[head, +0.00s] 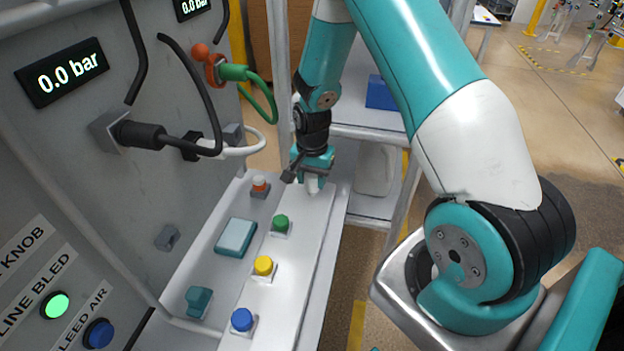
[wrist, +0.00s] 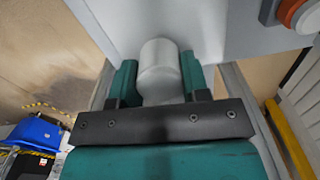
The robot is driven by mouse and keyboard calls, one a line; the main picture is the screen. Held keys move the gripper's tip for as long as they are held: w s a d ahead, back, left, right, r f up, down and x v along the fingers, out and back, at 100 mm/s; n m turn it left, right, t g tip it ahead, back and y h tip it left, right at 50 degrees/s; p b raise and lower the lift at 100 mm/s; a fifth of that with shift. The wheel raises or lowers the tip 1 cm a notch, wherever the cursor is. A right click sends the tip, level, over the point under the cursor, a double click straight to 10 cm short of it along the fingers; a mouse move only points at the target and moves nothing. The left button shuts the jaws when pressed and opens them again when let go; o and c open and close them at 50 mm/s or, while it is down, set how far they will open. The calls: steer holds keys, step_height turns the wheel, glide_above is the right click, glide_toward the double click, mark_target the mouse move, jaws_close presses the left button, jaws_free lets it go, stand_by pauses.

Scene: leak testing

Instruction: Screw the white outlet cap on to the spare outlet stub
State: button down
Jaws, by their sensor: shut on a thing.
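The white outlet cap (wrist: 160,72) is a plain pale cylinder between the two teal fingers of my gripper (wrist: 160,85) in the wrist view. The fingers are shut on its sides. In the head view my gripper (head: 313,178) points down over the far right part of the white bench, with the cap (head: 313,187) showing small below the fingers. I cannot tell whether the cap touches the bench. A small grey fitting (head: 168,237) sits low on the grey panel, left of and well apart from my gripper; I cannot tell whether it is the spare outlet stub.
Black and white hoses (head: 245,151) hang from the panel (head: 60,140). A shelf stands behind my gripper.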

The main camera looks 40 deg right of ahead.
mark_target(312, 175)
steer(key=shift+m, duration=0.6)
steer(key=c, duration=0.5)
jaws_free()
step_height(312, 175, up, 17)
steer(key=shift+r+b, duration=0.2)
steer(key=shift+b, duration=0.85)
steer(key=s+a+r+n+y, duration=0.1)
steer(key=s+a+r+n, duration=0.1)
steer(key=s+a+n, duration=0.4)
steer(key=s+a+r+n+y, duration=0.1)
steer(key=s+a+r+n, duration=0.2)
steer(key=s+a+n, duration=0.4)
steer(key=s+a+r+n+y, duration=0.2)
steer(key=s+a+r+n, duration=0.1)
steer(key=s+a+n, duration=0.4)
steer(key=shift+s+a, duration=1.15)
steer(key=shift+a, duration=0.1)
